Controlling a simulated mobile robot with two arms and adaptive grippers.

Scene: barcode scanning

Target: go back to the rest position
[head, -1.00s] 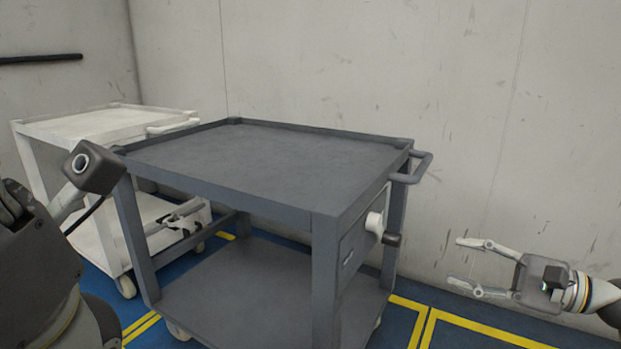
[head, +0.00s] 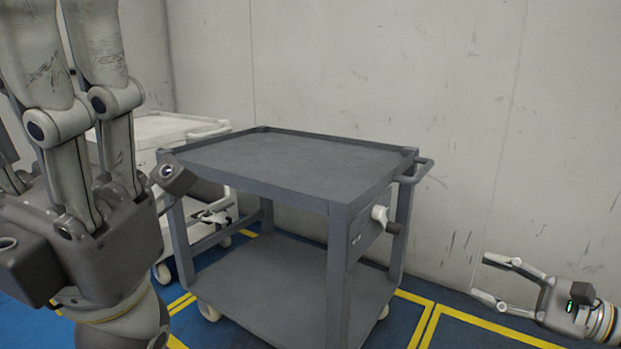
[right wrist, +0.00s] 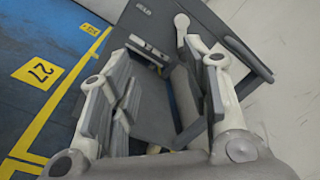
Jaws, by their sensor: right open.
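My right gripper (head: 480,278) is at the lower right of the head view. It is open and empty, with its fingers pointing left, in front of the wall. My left gripper (head: 85,110) is large and close at the left edge of the head view. Its fingers point up and their tips are outside the picture, so its opening and any held thing cannot be seen.
A dark grey cart (head: 290,160) with an empty top stands in the middle, beside a white cart (head: 160,130) partly behind my left gripper. A grey box with a lens (head: 172,176) is near the dark cart's left corner. A wall (head: 400,70) stands behind; yellow lines mark the blue floor.

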